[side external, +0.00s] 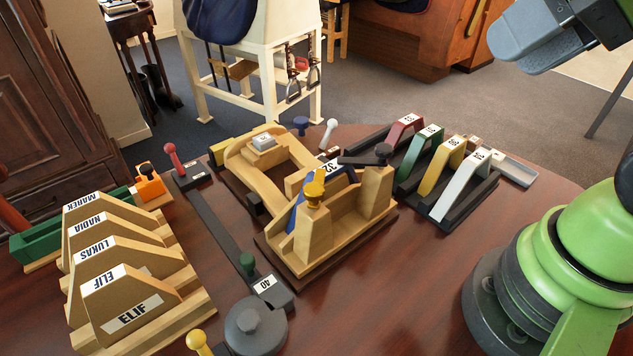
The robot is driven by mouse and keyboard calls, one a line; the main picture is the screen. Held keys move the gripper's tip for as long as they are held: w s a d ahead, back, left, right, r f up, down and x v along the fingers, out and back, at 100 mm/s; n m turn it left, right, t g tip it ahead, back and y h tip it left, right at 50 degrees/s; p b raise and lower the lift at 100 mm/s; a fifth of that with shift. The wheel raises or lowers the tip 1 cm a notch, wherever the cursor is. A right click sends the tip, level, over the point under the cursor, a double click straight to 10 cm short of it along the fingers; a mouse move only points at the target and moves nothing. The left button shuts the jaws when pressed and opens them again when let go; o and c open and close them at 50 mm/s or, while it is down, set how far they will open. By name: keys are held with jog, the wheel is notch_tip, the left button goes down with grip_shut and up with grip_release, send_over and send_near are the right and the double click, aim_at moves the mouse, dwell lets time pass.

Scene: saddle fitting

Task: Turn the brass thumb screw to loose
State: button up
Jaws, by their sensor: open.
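The brass thumb screw (315,191) looks like a yellow knob on top of the front wooden post of a wooden fixture (320,245) in the middle of the table. Whether it is tight or loose cannot be told from here. A blue piece labelled 32 (330,175) sits in the fixture beside the screw. My gripper (522,48) is at the upper right, high above the table and well apart from the screw. It is open, with nothing seen between its grey fingers.
A rack of coloured arches (445,165) stands right, named wooden forms (125,290) left.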

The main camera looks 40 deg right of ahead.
jog(key=shift+o, duration=0.7)
jog(key=m+g+h, duration=0.2)
jog(key=m+g, duration=0.3)
jog(key=g, duration=0.2)
send_over(314, 188)
notch_tip(314, 188, down, 7)
notch_tip(314, 188, down, 9)
jog(key=shift+f, duration=0.1)
jog(key=shift+c, duration=0.2)
jog(key=c, duration=0.9)
